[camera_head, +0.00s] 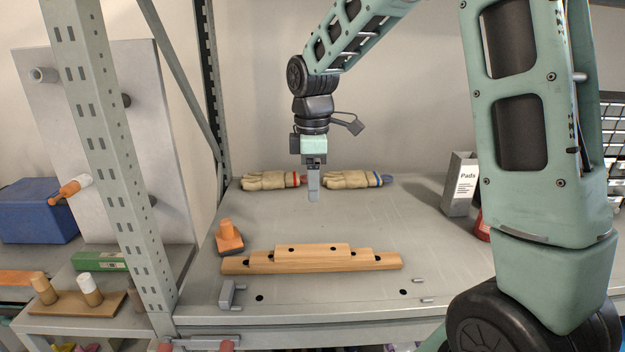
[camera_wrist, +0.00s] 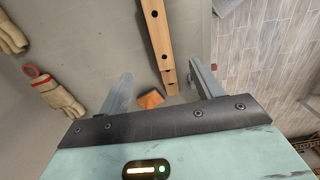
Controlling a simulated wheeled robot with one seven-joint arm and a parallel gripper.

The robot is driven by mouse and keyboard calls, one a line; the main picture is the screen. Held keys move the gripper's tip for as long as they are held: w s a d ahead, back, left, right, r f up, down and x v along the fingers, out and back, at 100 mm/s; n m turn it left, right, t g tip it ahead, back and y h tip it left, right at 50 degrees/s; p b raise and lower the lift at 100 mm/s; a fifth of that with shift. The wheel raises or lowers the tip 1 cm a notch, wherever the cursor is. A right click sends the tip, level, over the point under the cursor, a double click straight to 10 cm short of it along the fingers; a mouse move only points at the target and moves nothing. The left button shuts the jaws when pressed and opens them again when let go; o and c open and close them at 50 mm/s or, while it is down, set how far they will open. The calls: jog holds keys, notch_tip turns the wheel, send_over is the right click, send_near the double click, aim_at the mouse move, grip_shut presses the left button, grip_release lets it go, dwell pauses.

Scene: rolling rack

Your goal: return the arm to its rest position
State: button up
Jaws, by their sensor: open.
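My gripper (camera_head: 313,188) hangs down from my arm above the grey rack shelf (camera_head: 330,220), in front of the two gloves. In the wrist view its two fingers (camera_wrist: 160,88) are spread apart with nothing held between them. A stepped wooden block with holes (camera_head: 312,259) lies on the shelf below and in front of my gripper; part of it also shows in the wrist view (camera_wrist: 157,35). An orange-handled tool (camera_head: 229,238) sits left of the wooden block, and its orange part shows between the fingers in the wrist view (camera_wrist: 151,99), farther off.
Two beige gloves (camera_head: 270,180) lie at the back of the shelf. A grey box marked Pads (camera_head: 460,184) stands at the right. A perforated upright post (camera_head: 108,140) rises at the left, with a blue bin (camera_head: 38,212) beyond it. The mid-shelf is mostly clear.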

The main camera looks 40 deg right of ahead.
dwell(0.3)
jog(key=s+a+f+m+b, duration=0.1)
jog(key=s+a+f+b, duration=0.15)
jog(key=s+a, duration=0.4)
jog(key=s+a+f+b, duration=0.1)
jog(key=s+a+f, duration=0.25)
jog(key=a, duration=0.65)
jog(key=s+a+f+m+b, duration=0.1)
jog(key=s+a+f, duration=0.1)
jog(key=s, duration=0.5)
jog(key=s+a+f+m+b, duration=0.1)
jog(key=s+a, duration=0.3)
jog(key=s, duration=0.4)
jog(key=shift+s+a+f+y, duration=0.2)
jog(key=shift+a+f+y, duration=0.1)
jog(key=shift+f, duration=0.3)
